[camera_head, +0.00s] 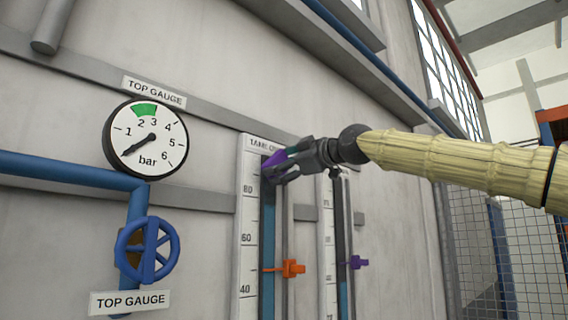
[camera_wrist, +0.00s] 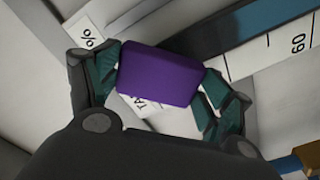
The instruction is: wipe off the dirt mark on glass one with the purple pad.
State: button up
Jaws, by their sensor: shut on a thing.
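My gripper (camera_head: 277,168) is shut on the purple pad (camera_head: 273,158). The pad also shows in the wrist view (camera_wrist: 157,76), a purple block held between the two green-lined fingers. Glass one appears to be the left tall glass (camera_head: 267,225), a blue column beside a white percent scale. My gripper and pad are at its upper end, just below a partly covered label (camera_head: 262,143). In the wrist view the blue glass (camera_wrist: 250,22) runs up to the right beyond the pad. I cannot tell whether the pad touches the glass. No dirt mark shows; the pad and gripper hide part of the glass.
A second glass (camera_head: 341,235) with a purple pointer (camera_head: 357,262) stands to the right. An orange pointer (camera_head: 291,268) sticks out beside the left glass. A round gauge (camera_head: 146,138), a blue valve wheel (camera_head: 147,250) and blue pipe are at left.

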jog(key=shift+w+a+f+b, duration=0.1)
jog(key=shift+f+b, duration=1.15)
jog(key=shift+f, duration=1.3)
jog(key=shift+w+a+f+b, duration=0.1)
jog(key=shift+f+b, duration=1.1)
jog(key=shift+f, duration=1.3)
jog(key=shift+w+a+r+p, duration=0.1)
jog(key=shift+r+p, duration=3.05)
jog(key=shift+r, duration=0.1)
jog(key=shift+w+a+r, duration=0.1)
jog(key=shift+r, duration=1.5)
jog(key=shift+w+a+r, duration=0.1)
jog(key=shift+r, duration=1.45)
jog(key=shift+s+d, duration=0.1)
jog(key=shift+d, duration=0.05)
jog(key=shift+b+v, duration=0.95)
jog(key=shift+v, duration=2)
jog(key=shift+b+v, duration=0.35)
jog(key=shift+v, duration=1.15)
